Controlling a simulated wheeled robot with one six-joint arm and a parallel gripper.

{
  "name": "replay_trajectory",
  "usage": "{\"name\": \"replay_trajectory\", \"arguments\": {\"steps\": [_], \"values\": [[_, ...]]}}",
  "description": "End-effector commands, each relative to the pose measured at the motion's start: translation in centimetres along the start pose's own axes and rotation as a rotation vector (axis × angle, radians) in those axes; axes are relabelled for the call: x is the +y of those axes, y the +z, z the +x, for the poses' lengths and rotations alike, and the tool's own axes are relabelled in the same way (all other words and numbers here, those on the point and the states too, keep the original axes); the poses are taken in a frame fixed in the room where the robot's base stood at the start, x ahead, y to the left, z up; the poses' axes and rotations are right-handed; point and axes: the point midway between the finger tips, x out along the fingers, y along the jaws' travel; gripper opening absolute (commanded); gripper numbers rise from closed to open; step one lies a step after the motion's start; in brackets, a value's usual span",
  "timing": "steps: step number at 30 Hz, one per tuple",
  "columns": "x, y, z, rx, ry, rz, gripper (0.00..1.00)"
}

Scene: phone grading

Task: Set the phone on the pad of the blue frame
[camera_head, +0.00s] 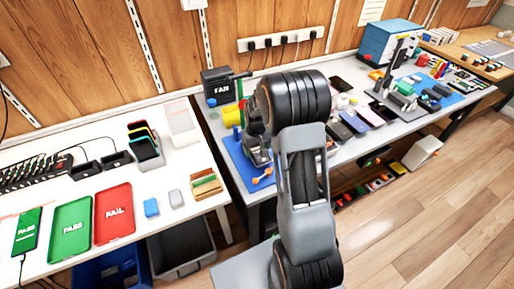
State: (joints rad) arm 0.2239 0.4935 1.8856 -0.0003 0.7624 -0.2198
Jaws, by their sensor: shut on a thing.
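My arm fills the middle of the view. My gripper and whatever it holds are hidden behind the arm's links. Several phones lie flat in a row on the grey bench right of my arm, among them a pink one (369,116) and a purple one (353,122). Another phone with a lit green screen (27,231) lies at the far left of the white table. I cannot tell which phone is the task's. A blue mat (236,158) shows left of my arm with dark parts on it. I cannot make out a blue frame with a pad.
A green PASS tray (70,228) and a red FAIL tray (113,213) lie on the white table (165,250). A black FAN box (217,86) and a blue-and-white box (388,42) stand at the back. Open floor (440,210) is at right.

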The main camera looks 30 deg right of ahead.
Motion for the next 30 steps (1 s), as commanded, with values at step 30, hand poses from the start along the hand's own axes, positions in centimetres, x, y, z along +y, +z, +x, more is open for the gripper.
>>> {"name": "replay_trajectory", "arguments": {"steps": [30], "values": [[0.0, -0.02, 0.58, 0.0, 0.0, 0.0, 0.49]]}}
